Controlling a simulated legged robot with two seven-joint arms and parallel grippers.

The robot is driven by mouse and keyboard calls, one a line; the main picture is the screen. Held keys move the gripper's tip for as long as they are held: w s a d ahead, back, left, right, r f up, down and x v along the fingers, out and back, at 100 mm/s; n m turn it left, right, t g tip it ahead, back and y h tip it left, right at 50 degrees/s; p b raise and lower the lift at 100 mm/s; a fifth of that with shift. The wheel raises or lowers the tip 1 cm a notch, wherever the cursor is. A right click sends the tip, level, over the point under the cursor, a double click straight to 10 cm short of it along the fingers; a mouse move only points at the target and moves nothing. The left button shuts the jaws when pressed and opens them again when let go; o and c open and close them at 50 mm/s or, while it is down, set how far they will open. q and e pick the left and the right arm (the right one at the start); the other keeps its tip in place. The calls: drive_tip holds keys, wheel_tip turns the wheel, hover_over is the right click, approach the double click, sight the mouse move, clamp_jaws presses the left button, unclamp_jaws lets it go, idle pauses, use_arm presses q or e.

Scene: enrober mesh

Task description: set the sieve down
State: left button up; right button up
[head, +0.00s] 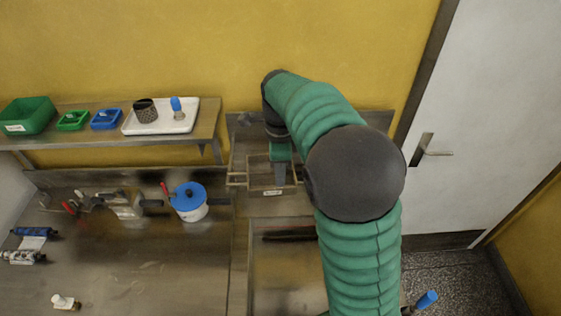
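My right arm comes up from the bottom, bends over at the back and points down. Its gripper (281,173) is low over a small wooden-walled frame (258,160) with a label on its front. The fingers overlap the frame in the picture. I cannot tell whether they touch it, or whether they are open or shut. No sieve can be made out for certain; the frame may be it, or it may be hidden by my arm. My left gripper is not in view.
A shelf (210,118) at the back left holds a green bin (28,115), smaller bins and a white tray (160,127) with a dark speckled cup. A blue-lidded pot (188,198) stands on the steel worktop (150,255). The worktop's front middle is mostly clear.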

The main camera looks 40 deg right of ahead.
wheel_tip(320, 180, up, 6)
drive_tip(key=s+a+f+n+t, duration=0.1)
drive_tip(key=s+a+f+n, duration=0.4)
drive_tip(key=a+f+n, duration=0.6)
drive_tip(key=s+a+f+n+t, duration=0.2)
drive_tip(key=s+a+f+n, duration=0.4)
drive_tip(key=n, duration=0.9)
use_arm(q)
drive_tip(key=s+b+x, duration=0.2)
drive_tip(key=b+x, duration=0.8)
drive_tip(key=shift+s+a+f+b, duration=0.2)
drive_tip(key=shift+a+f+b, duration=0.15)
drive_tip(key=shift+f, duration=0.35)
use_arm(e)
drive_tip(key=s+x, duration=0.1)
drive_tip(key=x, duration=1.1)
drive_tip(key=shift+a+f, duration=0.25)
drive_tip(key=shift+f, duration=0.2)
